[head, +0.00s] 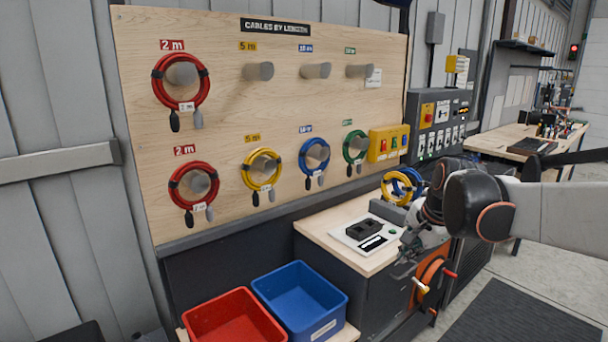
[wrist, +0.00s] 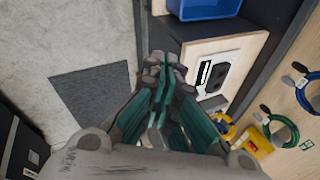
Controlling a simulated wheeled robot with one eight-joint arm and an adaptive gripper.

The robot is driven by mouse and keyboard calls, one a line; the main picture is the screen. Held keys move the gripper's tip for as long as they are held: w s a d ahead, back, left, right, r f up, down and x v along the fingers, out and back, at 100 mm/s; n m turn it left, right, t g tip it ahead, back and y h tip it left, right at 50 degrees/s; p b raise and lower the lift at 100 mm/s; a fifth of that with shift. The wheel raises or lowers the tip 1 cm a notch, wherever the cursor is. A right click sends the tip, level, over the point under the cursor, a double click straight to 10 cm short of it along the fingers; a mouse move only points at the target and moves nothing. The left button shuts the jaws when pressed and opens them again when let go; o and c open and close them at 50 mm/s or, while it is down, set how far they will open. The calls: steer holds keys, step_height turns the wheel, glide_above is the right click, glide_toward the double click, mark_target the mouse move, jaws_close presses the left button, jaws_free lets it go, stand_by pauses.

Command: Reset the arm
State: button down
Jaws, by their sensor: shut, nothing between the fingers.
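My gripper (wrist: 162,62) is shut and empty in the wrist view, its teal-lined fingers together. In the head view my gripper (head: 404,262) hangs low at the right, by the front right edge of the wooden-topped bench (head: 318,222). My arm (head: 480,205) reaches in from the right edge and hides part of the panel and bench behind it. The fingers appear clear of the white tester plate (head: 352,246) with its black block; the wrist view also shows that plate (wrist: 232,58) right of the fingers.
A pegboard (head: 225,110) holds several coiled cables: red (head: 159,95), yellow (head: 247,180), blue (head: 303,166), green (head: 347,155). Red (head: 195,318) and blue (head: 262,290) bins stand below. An orange reel (head: 424,284) sits under my arm. Floor at the right is open.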

steer(key=s+a+f+n+t, duration=0.1)
steer(key=s+n, duration=0.5)
steer(key=s, duration=0.6)
steer(key=s+a+f+n+t+h, duration=0.1)
steer(key=s+a+f+n, duration=0.1)
steer(key=s+n, duration=0.5)
steer(key=s+a, duration=0.1)
steer(key=s, duration=0.5)
steer(key=shift+s+a+f, duration=0.25)
steer(key=shift+s+f, duration=0.05)
steer(key=shift+f, duration=0.05)
